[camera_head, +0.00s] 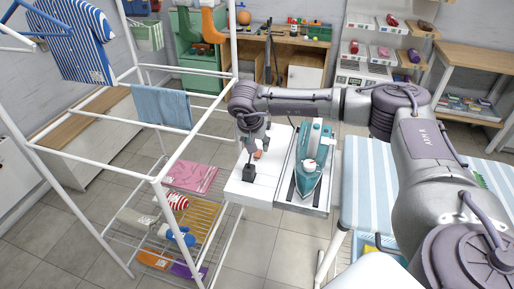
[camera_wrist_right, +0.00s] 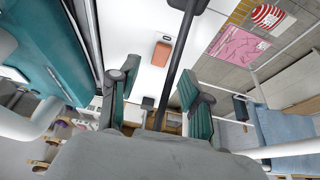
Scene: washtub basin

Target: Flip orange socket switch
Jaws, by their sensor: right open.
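The orange socket switch (camera_head: 258,155) sits on the white board (camera_head: 245,191) beside the iron in the head view. In the right wrist view the orange switch (camera_wrist_right: 161,54) lies on the white surface, beyond the fingertips and roughly between them. My right gripper (camera_head: 254,145) points down just above and behind the switch, open. In the right wrist view the open right gripper (camera_wrist_right: 152,84) has its two teal-padded fingers apart and nothing clamped. Contact with the switch does not show. My left gripper is not in view.
A teal iron (camera_head: 312,172) stands right of the switch. A white drying rack (camera_head: 157,179) stands close on the left.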

